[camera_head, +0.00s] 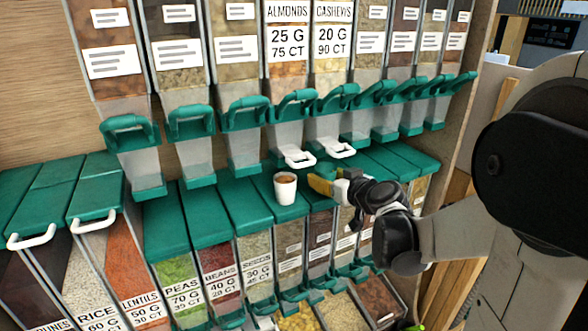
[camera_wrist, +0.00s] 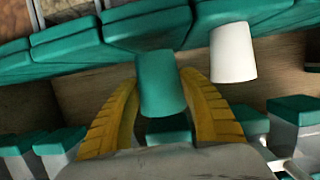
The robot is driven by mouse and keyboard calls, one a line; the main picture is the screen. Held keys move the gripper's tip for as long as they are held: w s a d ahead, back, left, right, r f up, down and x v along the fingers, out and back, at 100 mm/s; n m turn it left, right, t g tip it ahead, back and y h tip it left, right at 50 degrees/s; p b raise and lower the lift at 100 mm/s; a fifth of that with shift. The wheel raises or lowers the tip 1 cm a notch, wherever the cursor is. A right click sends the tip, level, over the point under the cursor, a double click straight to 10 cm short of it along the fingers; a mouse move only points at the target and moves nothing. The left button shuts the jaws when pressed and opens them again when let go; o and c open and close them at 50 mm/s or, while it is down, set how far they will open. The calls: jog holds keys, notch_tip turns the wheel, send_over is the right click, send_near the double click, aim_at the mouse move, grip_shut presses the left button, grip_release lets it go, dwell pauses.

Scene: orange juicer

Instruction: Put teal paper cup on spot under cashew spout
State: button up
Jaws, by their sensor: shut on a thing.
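The teal paper cup (camera_wrist: 161,84) is between the two yellow fingers of my gripper (camera_wrist: 160,90) in the wrist view, and the fingers are shut on its sides. In the head view my gripper (camera_head: 321,184) is just above the teal lids, below the cashew dispenser (camera_head: 332,65). There the teal cup blends with the teal behind it and I cannot make it out clearly. The exact spot under the spout is not clear.
More dispensers line the back. Lidded bins (camera_head: 165,225) fill the lower row.

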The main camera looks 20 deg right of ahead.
aim_at(319, 175)
jog(key=x, duration=0.3)
jog(key=shift+w+f+p, duration=0.15)
jog(key=shift+f+p, duration=0.1)
jog(key=shift+p, duration=0.15)
jog(key=shift+f, duration=0.15)
jog(key=shift+s, duration=0.25)
jog(key=shift+w+f, duration=0.1)
jog(key=shift+f, duration=0.05)
jog(key=o, duration=0.7)
jog(key=shift+o, duration=0.2)
